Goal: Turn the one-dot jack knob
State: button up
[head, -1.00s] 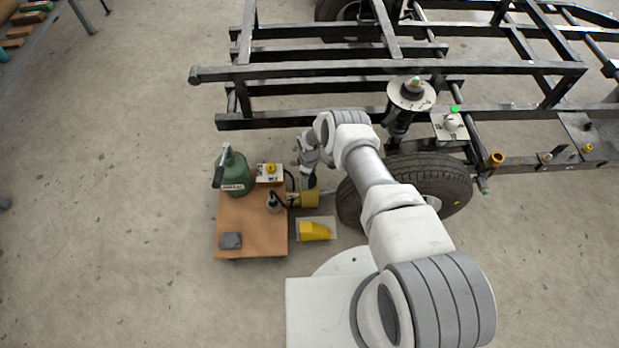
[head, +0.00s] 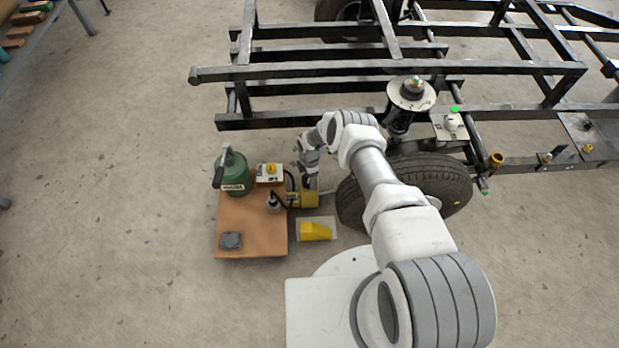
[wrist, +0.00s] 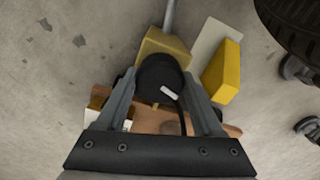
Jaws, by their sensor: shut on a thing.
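A black round knob (wrist: 158,82) with a short white bar mark sits on a yellow jack body (wrist: 167,47) in the wrist view. My gripper (wrist: 160,90) is shut on this knob, with one finger on each side. A single dot cannot be made out on it. In the head view my gripper (head: 309,184) points down at the yellow jack body (head: 304,200), beside the tyre, and hides the knob.
A white box with a yellow knob (head: 270,169) stands behind. A yellow wedge (head: 314,231) and the tyre (head: 425,190) are close by.

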jog(key=shift+n, duration=0.3)
dwell(0.4)
jog(key=o, duration=1.4)
notch_tip(320, 180, up, 17)
jog(key=p, duration=0.7)
jog(key=shift+r, duration=0.2)
